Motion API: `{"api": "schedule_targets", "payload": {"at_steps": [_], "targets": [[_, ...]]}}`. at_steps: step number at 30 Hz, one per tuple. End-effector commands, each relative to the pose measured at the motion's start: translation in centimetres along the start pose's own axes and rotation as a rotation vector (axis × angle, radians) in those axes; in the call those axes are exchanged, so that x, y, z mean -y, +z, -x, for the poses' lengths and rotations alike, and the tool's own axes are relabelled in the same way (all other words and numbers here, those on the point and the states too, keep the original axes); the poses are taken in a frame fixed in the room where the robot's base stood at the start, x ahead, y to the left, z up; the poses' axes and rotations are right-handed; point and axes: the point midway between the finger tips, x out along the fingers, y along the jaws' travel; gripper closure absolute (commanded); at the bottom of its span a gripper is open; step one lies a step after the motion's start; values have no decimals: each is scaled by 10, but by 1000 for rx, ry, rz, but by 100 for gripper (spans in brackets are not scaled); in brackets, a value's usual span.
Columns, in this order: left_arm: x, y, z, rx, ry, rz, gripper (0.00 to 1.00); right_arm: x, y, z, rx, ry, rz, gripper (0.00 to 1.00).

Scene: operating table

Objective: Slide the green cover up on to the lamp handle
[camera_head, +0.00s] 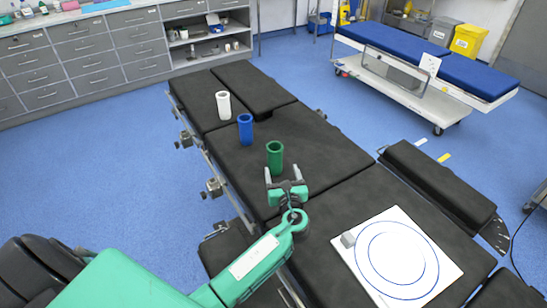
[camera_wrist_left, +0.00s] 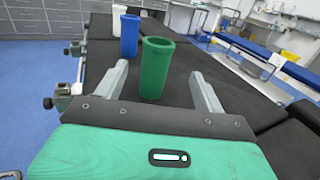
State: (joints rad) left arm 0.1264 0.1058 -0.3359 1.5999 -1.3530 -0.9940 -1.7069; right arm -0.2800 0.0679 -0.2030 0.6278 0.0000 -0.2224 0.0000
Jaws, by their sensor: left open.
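The green cover (camera_head: 275,157) is an open-topped cylinder standing upright on the black operating table (camera_head: 335,165). My left gripper (camera_head: 284,177) is open and empty just in front of it. In the left wrist view the green cover (camera_wrist_left: 156,68) stands ahead between the two spread fingers, beyond their tips or about level with them; I cannot tell which. A blue cylinder (camera_head: 245,129) and a white cylinder (camera_head: 223,105) stand upright behind it in a row. I see no lamp handle in either view. My right gripper is out of view.
A white board (camera_head: 447,267) with blue circles lies at the table's near right, with a small grey block (camera_head: 348,239) at its left corner. A black side pad (camera_head: 440,183) flanks the table. A blue-topped trolley (camera_head: 430,62) and grey cabinets (camera_head: 85,50) stand farther back.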

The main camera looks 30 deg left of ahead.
Motion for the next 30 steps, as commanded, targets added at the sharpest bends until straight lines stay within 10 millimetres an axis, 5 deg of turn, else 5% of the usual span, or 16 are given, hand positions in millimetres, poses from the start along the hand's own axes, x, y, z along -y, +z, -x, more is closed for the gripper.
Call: {"api": "schedule_targets", "payload": {"at_steps": [3, 9, 30], "targets": [[-1, -3, -27, 4, 3, 1, 29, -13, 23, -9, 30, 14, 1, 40], [-1, -2, -59, 3, 2, 1, 29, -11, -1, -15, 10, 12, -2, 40], [-4, -5, -118, 1, 1, 0, 29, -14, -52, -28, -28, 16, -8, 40]]}}
